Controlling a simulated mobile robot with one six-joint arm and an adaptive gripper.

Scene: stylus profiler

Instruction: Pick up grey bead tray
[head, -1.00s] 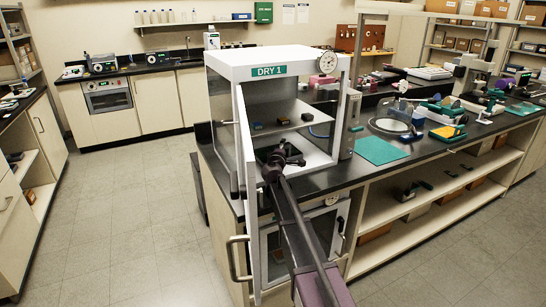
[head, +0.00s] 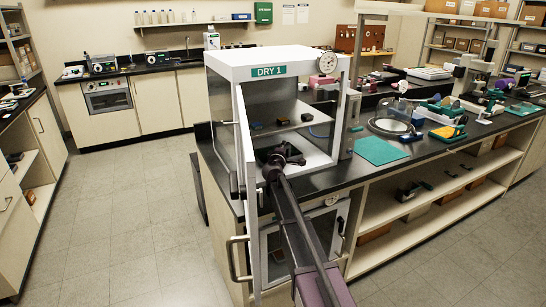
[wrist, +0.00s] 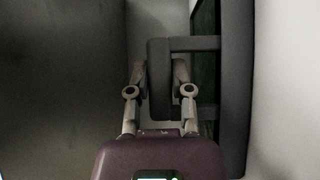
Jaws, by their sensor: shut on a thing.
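The grey bead tray (wrist: 234,100) shows in the wrist view as a dark grey frame with a dark green inside. Its upright grey end piece (wrist: 160,82) sits between the two fingers of my gripper (wrist: 160,74), which are shut on it. In the head view my gripper (head: 284,156) is inside the open dry cabinet marked DRY 1, low over the cabinet floor. The tray is mostly hidden there by my gripper and arm; I cannot tell whether it touches the floor.
The cabinet (head: 270,58) has its door (head: 245,150) swung open at the left of my arm. A shelf (head: 288,112) above my gripper holds small dark items. The cabinet wall is close on the right. A green mat (head: 381,151) lies on the bench outside.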

